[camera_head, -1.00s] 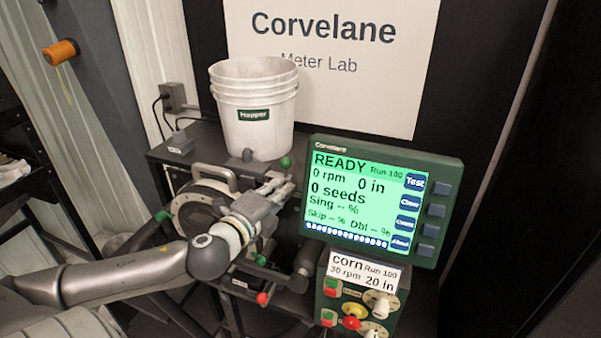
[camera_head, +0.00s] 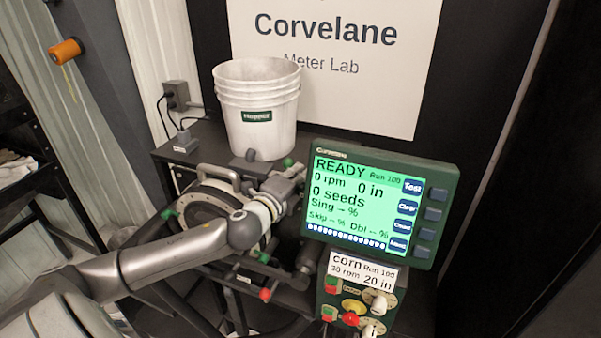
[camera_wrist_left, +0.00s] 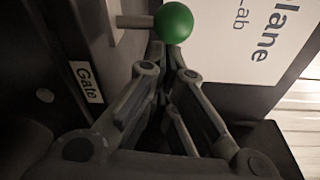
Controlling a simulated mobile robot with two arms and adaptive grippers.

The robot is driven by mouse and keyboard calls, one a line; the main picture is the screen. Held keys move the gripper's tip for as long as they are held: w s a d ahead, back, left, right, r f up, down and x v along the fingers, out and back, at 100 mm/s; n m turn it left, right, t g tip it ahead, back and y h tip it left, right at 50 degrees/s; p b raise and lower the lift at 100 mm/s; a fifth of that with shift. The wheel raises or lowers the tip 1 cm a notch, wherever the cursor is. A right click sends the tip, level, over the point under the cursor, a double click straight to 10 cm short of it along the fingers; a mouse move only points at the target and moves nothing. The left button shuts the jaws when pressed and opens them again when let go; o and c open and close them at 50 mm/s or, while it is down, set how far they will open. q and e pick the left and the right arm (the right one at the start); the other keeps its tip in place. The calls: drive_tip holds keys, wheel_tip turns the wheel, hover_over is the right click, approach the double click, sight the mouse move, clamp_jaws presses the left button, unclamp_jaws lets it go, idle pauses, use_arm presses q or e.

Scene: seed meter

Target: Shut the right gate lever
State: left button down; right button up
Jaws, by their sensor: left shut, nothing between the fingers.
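The gate lever's round green knob (camera_head: 288,162) shows at the back of the meter, just below and right of the bucket. In the left wrist view the green knob (camera_wrist_left: 174,22) sits on a short grey rod beside a "Gate" label (camera_wrist_left: 86,82). My left gripper (camera_wrist_left: 163,48) is shut and empty. Its fingertips are right at the near side of the knob; I cannot tell if they touch it. In the head view my left gripper (camera_head: 289,180) is partly merged with the dark meter parts. My right gripper is not in view.
A white hopper bucket (camera_head: 258,115) stands behind the meter. A green monitor (camera_head: 381,200) reading READY and a control box (camera_head: 357,300) stand close on the right. A red knob (camera_head: 265,294) is at the lower front of the meter.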

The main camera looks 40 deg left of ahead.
use_arm(q)
drive_tip(key=shift+s+a+f+b, duration=0.1)
drive_tip(key=shift+s+a+b, duration=0.05)
drive_tip(key=shift+a, duration=0.35)
drive_tip(key=shift+s+a+b, duration=0.1)
drive_tip(key=shift+a+b, duration=0.05)
drive_tip(key=shift+a, duration=0.35)
drive_tip(key=shift+s+a, duration=0.1)
drive_tip(key=shift+a, duration=0.15)
